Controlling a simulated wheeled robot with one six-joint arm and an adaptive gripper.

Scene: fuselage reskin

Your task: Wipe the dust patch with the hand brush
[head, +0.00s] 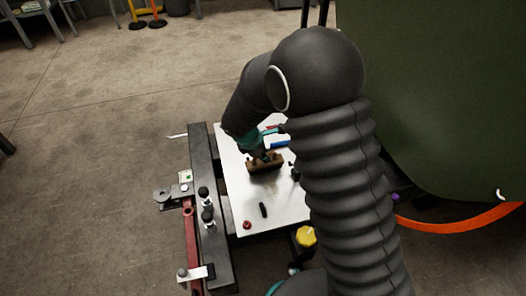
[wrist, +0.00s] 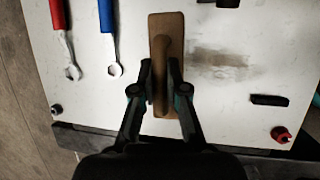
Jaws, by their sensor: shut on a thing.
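The hand brush (head: 265,166) is a brown block with a raised handle, over the white panel. In the wrist view the brush (wrist: 166,25) points away from me. My gripper (wrist: 161,82) is shut on its handle, one dark finger on each side. In the head view my gripper (head: 262,156) is partly hidden by my arm. The dust patch (wrist: 218,66) is a grey-brown smear on the panel, just right of the brush and apart from it in the wrist view. I cannot tell whether the bristles touch the panel.
The white panel (head: 290,213) also holds a red wrench (wrist: 66,42), a blue wrench (wrist: 110,42), a black piece (wrist: 269,100) and a red knob (wrist: 281,134). A dark clamp frame (head: 213,220) runs along its left edge. A large green body (head: 450,90) stands right.

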